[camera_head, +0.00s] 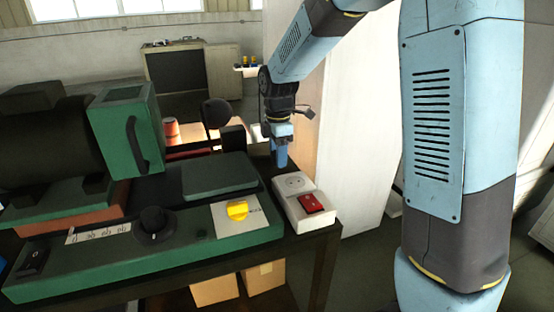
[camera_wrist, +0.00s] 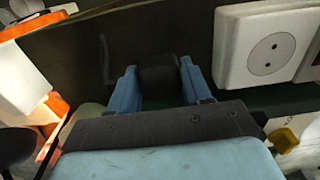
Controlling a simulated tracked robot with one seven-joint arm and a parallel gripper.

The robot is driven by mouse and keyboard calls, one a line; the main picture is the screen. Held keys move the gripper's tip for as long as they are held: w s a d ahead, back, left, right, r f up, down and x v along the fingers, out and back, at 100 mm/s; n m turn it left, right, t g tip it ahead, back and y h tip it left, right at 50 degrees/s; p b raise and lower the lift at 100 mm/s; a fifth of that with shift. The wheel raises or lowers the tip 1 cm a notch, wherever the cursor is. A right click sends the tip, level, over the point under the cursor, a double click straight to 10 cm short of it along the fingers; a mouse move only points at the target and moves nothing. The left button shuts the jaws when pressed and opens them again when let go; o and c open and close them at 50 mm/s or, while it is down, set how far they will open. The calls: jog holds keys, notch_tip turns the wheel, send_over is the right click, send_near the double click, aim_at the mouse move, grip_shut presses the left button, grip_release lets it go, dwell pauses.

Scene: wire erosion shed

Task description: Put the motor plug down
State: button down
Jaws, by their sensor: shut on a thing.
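My gripper (camera_head: 280,160) points down at the back right of the dark bench, behind the white socket box. In the wrist view its blue fingers (camera_wrist: 158,92) are shut on the black motor plug (camera_wrist: 159,75). The plug cannot be made out in the head view, and its lower end is hidden. The white socket (camera_head: 294,184) is empty and lies just in front of my gripper; it also shows at the upper right of the wrist view (camera_wrist: 264,54). I cannot tell whether the plug touches the bench.
A red switch (camera_head: 312,203) sits beside the socket. The green machine (camera_head: 128,130) and its base with a yellow knob (camera_head: 237,210) and black knob (camera_head: 153,222) fill the left. A raised dark green plate (camera_head: 218,176) lies left of my gripper. A white panel (camera_head: 345,150) stands at right.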

jog(key=shift+f, duration=0.95)
jog(key=shift+f, duration=0.6)
jog(key=shift+c, duration=2.4)
grip_release()
notch_tip(320, 180, up, 13)
jog(key=shift+r, duration=0.2)
